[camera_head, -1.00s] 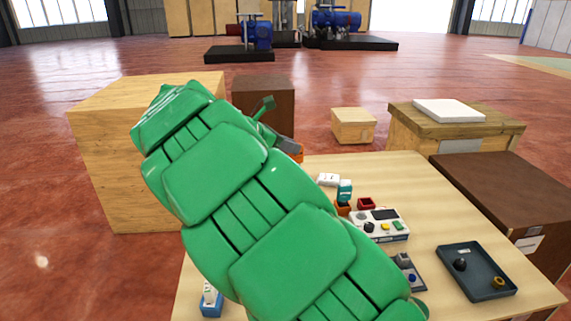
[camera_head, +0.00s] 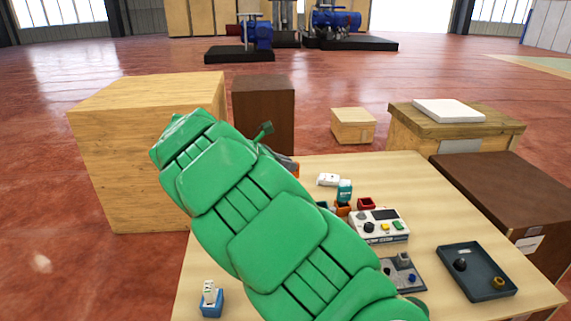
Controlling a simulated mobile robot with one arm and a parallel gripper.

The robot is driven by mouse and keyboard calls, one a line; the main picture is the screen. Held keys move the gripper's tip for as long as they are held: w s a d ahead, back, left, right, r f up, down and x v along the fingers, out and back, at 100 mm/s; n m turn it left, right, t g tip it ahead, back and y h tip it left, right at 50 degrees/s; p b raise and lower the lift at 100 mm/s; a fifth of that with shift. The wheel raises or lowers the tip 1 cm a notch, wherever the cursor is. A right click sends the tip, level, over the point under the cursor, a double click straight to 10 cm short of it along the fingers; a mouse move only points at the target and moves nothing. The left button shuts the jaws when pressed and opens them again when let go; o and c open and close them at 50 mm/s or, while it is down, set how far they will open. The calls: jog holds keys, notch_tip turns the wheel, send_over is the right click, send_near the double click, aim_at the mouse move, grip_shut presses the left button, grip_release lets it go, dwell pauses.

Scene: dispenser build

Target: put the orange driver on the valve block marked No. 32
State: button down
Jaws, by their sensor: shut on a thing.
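My gripper (camera_head: 289,165) shows only in part, as a dark grey end beyond my green arm, over the far left part of the table. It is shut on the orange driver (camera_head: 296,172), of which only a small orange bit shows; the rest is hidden. I cannot make out any No. 32 mark.
A dark tray (camera_head: 452,278) lies at right, a blue holder (camera_head: 211,304) at front left. A wooden crate (camera_head: 140,150) stands behind left.

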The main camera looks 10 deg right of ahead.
jog(key=shift+f, duration=0.1)
jog(key=c, duration=1)
grip_release()
jog(key=shift+c, duration=0.2)
jog(key=v, duration=1.2)
